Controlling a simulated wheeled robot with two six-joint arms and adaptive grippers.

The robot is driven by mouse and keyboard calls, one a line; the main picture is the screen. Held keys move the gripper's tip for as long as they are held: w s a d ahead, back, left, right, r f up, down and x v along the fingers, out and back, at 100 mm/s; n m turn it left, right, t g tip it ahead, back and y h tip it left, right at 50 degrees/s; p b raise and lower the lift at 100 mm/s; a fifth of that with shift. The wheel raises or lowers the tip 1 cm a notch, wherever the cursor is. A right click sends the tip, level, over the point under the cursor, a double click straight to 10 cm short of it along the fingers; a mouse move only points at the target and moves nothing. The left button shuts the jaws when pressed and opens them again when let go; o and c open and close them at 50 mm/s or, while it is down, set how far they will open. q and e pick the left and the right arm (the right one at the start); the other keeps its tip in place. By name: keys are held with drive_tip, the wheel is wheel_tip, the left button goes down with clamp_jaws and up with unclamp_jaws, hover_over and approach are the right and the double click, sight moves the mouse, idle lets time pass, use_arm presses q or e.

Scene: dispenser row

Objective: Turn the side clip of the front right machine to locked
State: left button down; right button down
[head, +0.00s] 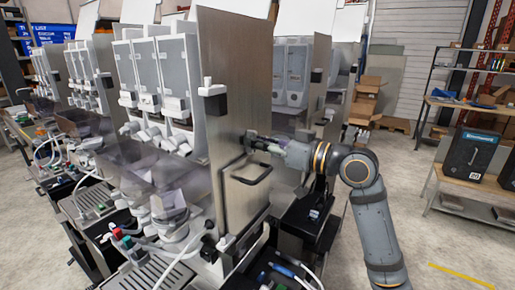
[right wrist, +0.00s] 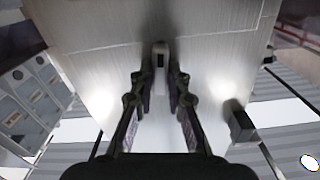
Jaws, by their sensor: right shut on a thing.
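The front right machine (head: 232,60) has a broad brushed-metal side panel facing my right arm. In the right wrist view, the fingertips of my right gripper (right wrist: 160,82) are on either side of a small pale side clip (right wrist: 160,55) with a dark slot. The gripper is shut on the clip, which stands out from the metal panel. In the head view the clip is mostly hidden by the fingers. My left gripper is not in view.
Another machine (head: 292,75) stands behind the panel. Hoses and trays crowd the lower front. A shelf with a black box (head: 470,152) stands at right, with open floor before it.

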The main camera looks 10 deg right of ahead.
drive_tip(key=shift+f+n+b, duration=0.15)
drive_tip(key=shift+n+b, duration=0.2)
drive_tip(key=shift+n, duration=0.45)
drive_tip(key=shift+d, duration=0.1)
drive_tip(key=c, duration=1.3)
unclamp_jaws()
drive_tip(key=shift+v, duration=3.7)
